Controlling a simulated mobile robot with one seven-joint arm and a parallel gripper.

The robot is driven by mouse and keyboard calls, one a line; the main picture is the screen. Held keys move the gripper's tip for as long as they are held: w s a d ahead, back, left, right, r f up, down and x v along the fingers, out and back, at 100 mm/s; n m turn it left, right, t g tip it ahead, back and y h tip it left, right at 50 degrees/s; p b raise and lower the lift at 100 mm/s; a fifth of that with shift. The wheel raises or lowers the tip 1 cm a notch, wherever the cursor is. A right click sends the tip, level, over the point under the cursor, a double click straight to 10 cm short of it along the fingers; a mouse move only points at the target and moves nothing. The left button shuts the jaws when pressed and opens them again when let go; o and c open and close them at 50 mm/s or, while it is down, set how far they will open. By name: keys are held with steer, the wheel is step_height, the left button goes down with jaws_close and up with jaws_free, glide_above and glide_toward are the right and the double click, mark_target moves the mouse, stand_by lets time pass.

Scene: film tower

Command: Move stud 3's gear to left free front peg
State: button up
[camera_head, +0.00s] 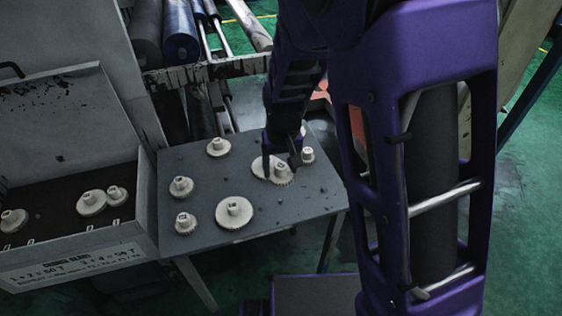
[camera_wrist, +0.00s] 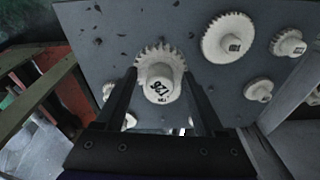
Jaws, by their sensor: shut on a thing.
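My gripper (camera_head: 281,164) is over the right part of the grey table, shut on a pale toothed gear (camera_head: 282,175). In the wrist view, my gripper's two dark fingers (camera_wrist: 158,90) stand on either side of this gear's raised hub (camera_wrist: 160,82), which is marked with black figures that look like 126. In the head view, a pale disc (camera_head: 258,168) shows just left of the held gear, partly hidden by a finger. I cannot tell whether the held gear touches the table. Which gear belongs to stud 3 cannot be read here.
The grey table (camera_head: 270,217) has small dark pegs and several other gears, including a large one (camera_head: 234,212) at the front and a small one (camera_head: 307,155) at right. An open grey box (camera_head: 120,236) at left holds three gears. Rollers (camera_head: 180,35) stand behind.

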step_height(320, 180, down, 7)
steer(key=b, duration=0.3)
steer(key=shift+f, duration=0.15)
steer(key=shift+f+b, duration=0.6)
steer(key=shift+f, duration=0.25)
steer(key=shift+f+b, duration=0.75)
steer(key=shift+f, duration=0.15)
stand_by(0.4)
steer(key=o, duration=1.4)
